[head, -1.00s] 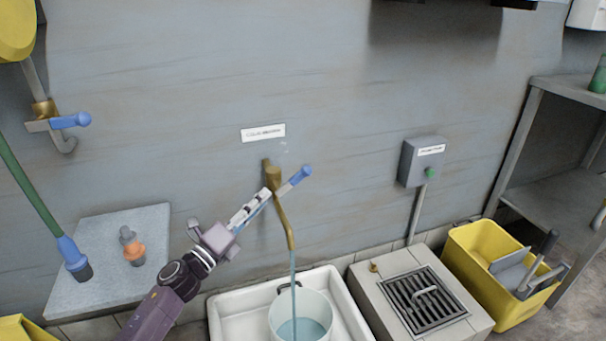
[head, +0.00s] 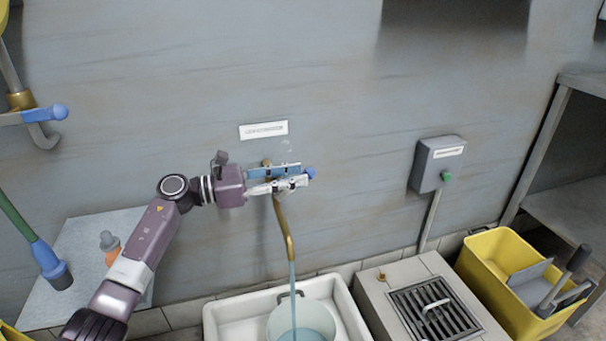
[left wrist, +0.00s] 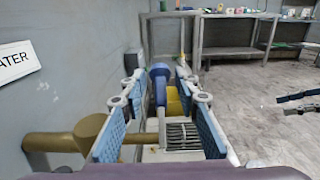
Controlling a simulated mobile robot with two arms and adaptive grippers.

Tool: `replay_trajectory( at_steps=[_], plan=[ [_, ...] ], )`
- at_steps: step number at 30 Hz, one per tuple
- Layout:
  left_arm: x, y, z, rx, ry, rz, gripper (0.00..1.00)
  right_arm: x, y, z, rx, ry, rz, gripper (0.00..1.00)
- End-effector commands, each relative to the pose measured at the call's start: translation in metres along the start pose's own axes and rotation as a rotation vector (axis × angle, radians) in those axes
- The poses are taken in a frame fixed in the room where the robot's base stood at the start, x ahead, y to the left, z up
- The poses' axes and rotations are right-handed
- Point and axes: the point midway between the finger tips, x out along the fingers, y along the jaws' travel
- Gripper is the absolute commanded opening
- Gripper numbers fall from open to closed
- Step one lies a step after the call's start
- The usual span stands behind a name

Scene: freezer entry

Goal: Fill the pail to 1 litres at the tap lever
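The brass tap (head: 281,215) on the wall pours a thin stream of water into a white pail (head: 316,316). The pail stands in the white sink (head: 235,316), with bluish water in it; I cannot read its level. The tap's blue lever (head: 311,173) points right, about level. My left gripper (head: 300,177) is at the lever, its fingers one on each side. In the left wrist view the blue lever (left wrist: 159,88) stands between the spread pads, with gaps on both sides.
A floor box with a drain grate (head: 432,309) and a yellow bin (head: 492,266) with tools stand right of the sink. A grey switch box (head: 438,163) with a green button is on the wall. A hose with a blue end (head: 48,262) hangs at left.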

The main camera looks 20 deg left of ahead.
Motion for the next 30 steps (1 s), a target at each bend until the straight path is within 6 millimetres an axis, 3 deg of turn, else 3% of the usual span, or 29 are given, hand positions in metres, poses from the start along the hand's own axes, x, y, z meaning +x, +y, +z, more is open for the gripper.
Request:
replay_trajectory(
  at_steps=[6, 15, 23, 30],
  plan=[
    [0.023, 0.000, 0.000, -0.001, 0.000, 0.000, 0.29, 0.001, -0.001, -0.007, 0.000, 0.032, -0.002, 0.40],
    [0.026, 0.000, 0.000, -0.001, 0.000, 0.001, 0.29, 0.001, -0.001, -0.008, 0.000, 0.037, -0.003, 0.40],
    [0.026, 0.000, 0.000, -0.001, 0.000, 0.001, 0.01, 0.001, -0.002, -0.008, 0.000, 0.036, -0.003, 0.40],
    [0.026, 0.000, 0.000, -0.002, 0.000, 0.001, 0.00, 0.002, -0.002, -0.008, 0.000, 0.036, -0.003, 0.40]
  ],
)
